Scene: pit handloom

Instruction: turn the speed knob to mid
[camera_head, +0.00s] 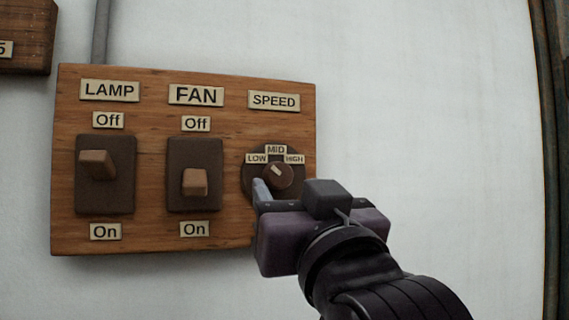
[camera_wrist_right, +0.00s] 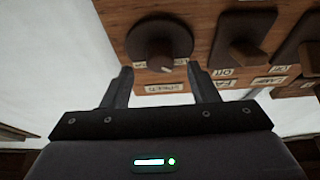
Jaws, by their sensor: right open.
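The speed knob (camera_head: 278,176) is a small dark round knob on a dark disc under the SPEED label (camera_head: 273,100). Its pale mark points up and left, between LOW and MID. My right gripper (camera_head: 279,190) is open at the knob's lower side; one finger shows left of the knob and the other is mostly hidden behind the gripper body. In the right wrist view the two fingertips (camera_wrist_right: 160,72) are spread, with the knob (camera_wrist_right: 160,47) ahead between them. I cannot tell whether they touch it. My left gripper is not in view.
The wooden panel (camera_head: 150,240) also carries the LAMP switch (camera_head: 98,164), its lever up, and the FAN switch (camera_head: 195,182), its lever down. Another wooden board (camera_head: 28,30) is at the upper left. The white wall (camera_head: 430,110) right of the panel is clear.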

